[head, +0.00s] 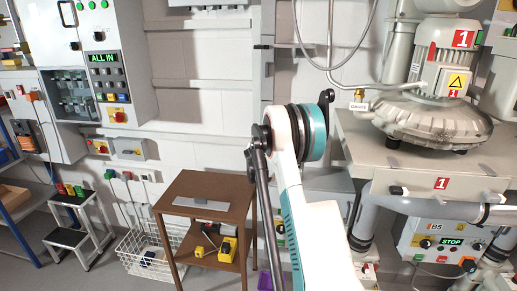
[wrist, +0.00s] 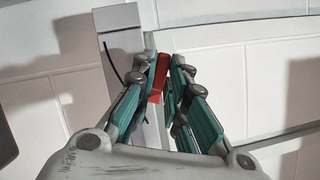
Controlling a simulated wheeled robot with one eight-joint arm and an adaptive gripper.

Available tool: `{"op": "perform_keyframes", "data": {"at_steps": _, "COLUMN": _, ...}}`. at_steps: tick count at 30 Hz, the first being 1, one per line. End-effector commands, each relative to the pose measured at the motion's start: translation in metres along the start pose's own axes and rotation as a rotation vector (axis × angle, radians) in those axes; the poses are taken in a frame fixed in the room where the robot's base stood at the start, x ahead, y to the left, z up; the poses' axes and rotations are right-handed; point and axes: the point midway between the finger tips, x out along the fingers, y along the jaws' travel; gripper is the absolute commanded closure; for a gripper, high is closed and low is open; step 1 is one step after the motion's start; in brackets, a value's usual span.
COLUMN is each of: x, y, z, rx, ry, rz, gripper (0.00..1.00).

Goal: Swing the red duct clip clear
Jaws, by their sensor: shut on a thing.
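In the wrist view, the red duct clip (wrist: 158,78) is a narrow red piece between the fingers of my gripper (wrist: 165,80). The teal finger pads lie close on both sides of it, and the gripper is shut on it. The fingers hide part of the clip. A pale grey upright piece (wrist: 122,55) stands just behind and left of the clip, by the light wall. In the head view, my arm fills the centre, and neither my fingertips nor the held clip can be made out there.
Blower 1 (head: 430,122) sits on a grey stand (head: 365,150) to the right, above a B5 control box (head: 447,245) reading STOP. A brown side table (head: 205,188) stands left of my arm, with a wire basket (head: 145,255) beside it. A wall panel (head: 103,60) reads ALL IN.

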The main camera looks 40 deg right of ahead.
Motion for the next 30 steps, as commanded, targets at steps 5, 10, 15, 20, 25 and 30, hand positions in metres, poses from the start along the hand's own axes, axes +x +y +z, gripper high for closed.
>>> {"op": "perform_keyframes", "data": {"at_steps": 5, "x": 0.0001, "y": -0.0042, "z": 0.0014, "rx": -0.132, "ry": -0.001, "rz": 0.053, "gripper": 1.00}}
{"op": "perform_keyframes", "data": {"at_steps": 10, "x": 0.0003, "y": -0.0060, "z": 0.0019, "rx": -0.233, "ry": -0.001, "rz": 0.095, "gripper": 1.00}}
{"op": "perform_keyframes", "data": {"at_steps": 15, "x": 0.0005, "y": -0.0066, "z": 0.0022, "rx": -0.301, "ry": -0.001, "rz": 0.124, "gripper": 1.00}}
{"op": "perform_keyframes", "data": {"at_steps": 20, "x": 0.0005, "y": -0.0070, "z": 0.0027, "rx": -0.336, "ry": -0.002, "rz": 0.139, "gripper": 1.00}}
{"op": "perform_keyframes", "data": {"at_steps": 25, "x": 0.0005, "y": -0.0072, "z": 0.0030, "rx": -0.350, "ry": -0.002, "rz": 0.145, "gripper": 1.00}}
{"op": "perform_keyframes", "data": {"at_steps": 30, "x": 0.0005, "y": -0.0071, "z": 0.0032, "rx": -0.351, "ry": -0.002, "rz": 0.146, "gripper": 1.00}}
